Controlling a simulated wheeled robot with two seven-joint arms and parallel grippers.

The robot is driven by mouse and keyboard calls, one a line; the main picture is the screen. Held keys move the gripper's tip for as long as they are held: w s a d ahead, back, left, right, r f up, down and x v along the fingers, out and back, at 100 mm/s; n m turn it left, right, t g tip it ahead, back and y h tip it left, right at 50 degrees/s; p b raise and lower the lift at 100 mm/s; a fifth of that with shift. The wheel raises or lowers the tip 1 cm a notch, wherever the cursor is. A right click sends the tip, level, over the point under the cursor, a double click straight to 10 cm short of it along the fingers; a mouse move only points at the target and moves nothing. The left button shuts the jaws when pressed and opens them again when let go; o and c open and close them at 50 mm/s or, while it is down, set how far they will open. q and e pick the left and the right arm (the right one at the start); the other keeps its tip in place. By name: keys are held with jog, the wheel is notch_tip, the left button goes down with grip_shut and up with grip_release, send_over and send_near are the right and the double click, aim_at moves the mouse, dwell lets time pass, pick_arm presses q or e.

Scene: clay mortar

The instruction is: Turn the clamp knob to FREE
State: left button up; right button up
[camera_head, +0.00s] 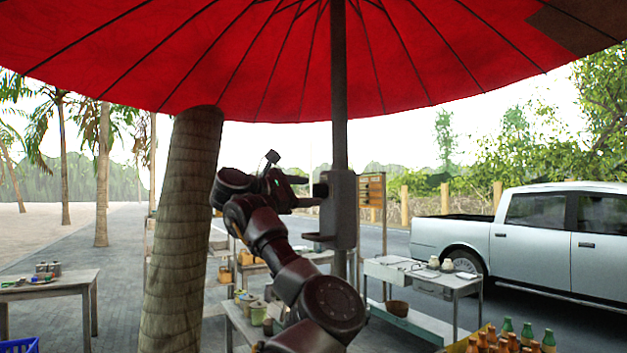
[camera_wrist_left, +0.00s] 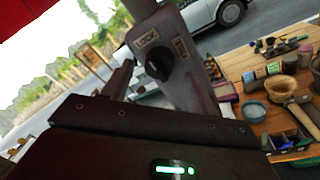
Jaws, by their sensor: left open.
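The clamp is a grey box (camera_head: 343,200) on the dark umbrella pole (camera_head: 339,80). Its black round knob (camera_head: 321,190) faces left in the head view. In the left wrist view the knob (camera_wrist_left: 159,65) sits on the box face, with a LOCK label (camera_wrist_left: 147,38) beside it and a second label (camera_wrist_left: 181,48) too small to read surely. My left gripper (camera_head: 311,191) is open, its fingers pointing at the knob from the left. In the left wrist view the open fingers (camera_wrist_left: 164,82) stand to either side below the knob; contact cannot be told. My right gripper is out of view.
A red umbrella canopy (camera_head: 270,60) spreads overhead. A thick trunk (camera_head: 180,230) stands left of my arm. A table with pots and tools (camera_wrist_left: 260,115) lies beyond the clamp, and a white cart (camera_head: 440,285) stands to the right. A pickup (camera_head: 530,240) is parked behind.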

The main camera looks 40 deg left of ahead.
aim_at(320, 191)
pick_arm(q)
jog(key=shift+w+d+p, duration=0.25)
jog(key=shift+w+p, duration=0.2)
jog(key=shift+w, duration=0.8)
jog(key=shift+c, duration=0.3)
jog(key=c, duration=0.9)
